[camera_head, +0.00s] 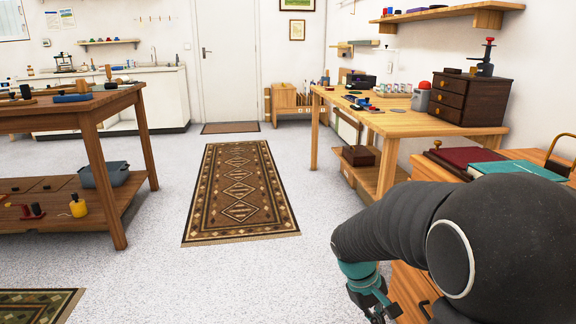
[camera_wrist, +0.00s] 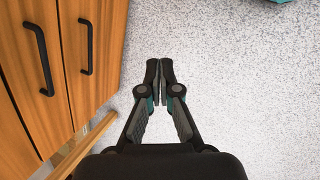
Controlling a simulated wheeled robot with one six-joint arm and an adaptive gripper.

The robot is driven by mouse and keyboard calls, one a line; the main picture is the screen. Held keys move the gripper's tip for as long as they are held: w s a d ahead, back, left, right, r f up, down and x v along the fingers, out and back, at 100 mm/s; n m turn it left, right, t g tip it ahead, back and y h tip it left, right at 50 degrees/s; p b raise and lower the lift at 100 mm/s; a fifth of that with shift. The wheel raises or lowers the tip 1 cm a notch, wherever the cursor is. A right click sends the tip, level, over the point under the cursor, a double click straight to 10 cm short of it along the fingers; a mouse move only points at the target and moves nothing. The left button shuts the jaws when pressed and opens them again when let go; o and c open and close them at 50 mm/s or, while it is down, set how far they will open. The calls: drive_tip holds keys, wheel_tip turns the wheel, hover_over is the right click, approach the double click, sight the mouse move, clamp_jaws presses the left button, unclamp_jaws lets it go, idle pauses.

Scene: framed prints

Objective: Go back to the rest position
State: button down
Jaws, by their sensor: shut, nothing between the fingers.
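My gripper (camera_wrist: 159,68) is shut and empty, pointing down over the speckled floor in the wrist view. In the head view my gripper (camera_head: 385,312) shows at the lower right, partly cut off by the bottom edge. My dark arm folds across the lower right of that view and hides part of the cabinet behind it.
A wooden cabinet (camera_wrist: 101,28) with black handles stands close on the left of my gripper in the wrist view. A workbench (camera_head: 430,122) stands at the right and a wooden table (camera_head: 92,112) at the left. A patterned rug (camera_head: 240,190) lies on the open floor between them, towards a white door (camera_head: 228,70).

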drive_tip(key=s+a+r+m+t+y+p, duration=0.1)
drive_tip(key=s+a+r+m+t+y, duration=0.1)
drive_tip(key=s+r, duration=0.6)
drive_tip(key=s+a+r+m+t+y+p, duration=0.1)
drive_tip(key=s+a+r+m+t+y, duration=0.1)
drive_tip(key=s+r+t, duration=0.3)
wheel_tip(320, 180, up, 4)
drive_tip(key=s, duration=0.3)
drive_tip(key=shift+m+p, duration=0.3)
drive_tip(key=shift+m, duration=0.1)
